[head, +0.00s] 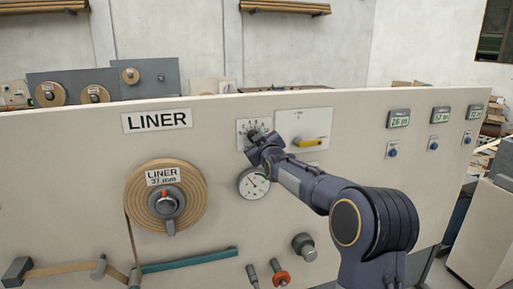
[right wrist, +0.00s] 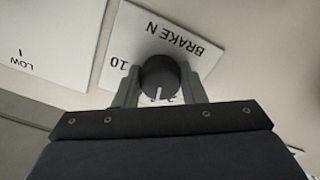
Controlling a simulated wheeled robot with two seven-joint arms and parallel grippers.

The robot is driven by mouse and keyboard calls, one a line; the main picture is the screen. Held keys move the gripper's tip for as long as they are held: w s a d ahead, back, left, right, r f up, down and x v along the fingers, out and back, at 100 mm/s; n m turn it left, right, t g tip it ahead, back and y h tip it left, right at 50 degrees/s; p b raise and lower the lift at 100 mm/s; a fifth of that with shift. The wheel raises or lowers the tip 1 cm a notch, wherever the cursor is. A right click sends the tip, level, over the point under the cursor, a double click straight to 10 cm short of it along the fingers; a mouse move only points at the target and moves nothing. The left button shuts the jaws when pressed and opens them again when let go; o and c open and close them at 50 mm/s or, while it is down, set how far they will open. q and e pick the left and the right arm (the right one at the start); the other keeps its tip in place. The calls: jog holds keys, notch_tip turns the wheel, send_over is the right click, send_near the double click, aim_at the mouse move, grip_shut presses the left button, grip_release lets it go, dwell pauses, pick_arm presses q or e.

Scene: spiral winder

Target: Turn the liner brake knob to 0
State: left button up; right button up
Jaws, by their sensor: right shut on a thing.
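The liner brake knob (right wrist: 160,79) is a round black knob with a white pointer line, on a white plate (right wrist: 133,48) marked "BRAKE N" and "10" in the right wrist view. Its plate also shows in the head view (head: 243,126), to the right of the LINER sign. My right gripper (right wrist: 158,88) is shut on the knob, one finger on each side. In the head view my right gripper (head: 262,143) reaches the knob and hides most of it. The pointer line faces the gripper's palm, and the scale mark there is mostly hidden. My left gripper is not in view.
A dial gauge (head: 254,183) sits just below my right gripper. A plate with a yellow lever (head: 310,142) is close on the right. The liner roll (head: 190,205) is at left. Small displays (head: 398,118) line the panel's right side.

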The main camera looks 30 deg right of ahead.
jog(key=shift+d+r+n+b, duration=0.1)
jog(key=shift+n+b, duration=2.2)
jog(key=shift+n, duration=3.6)
jog(key=o, duration=1)
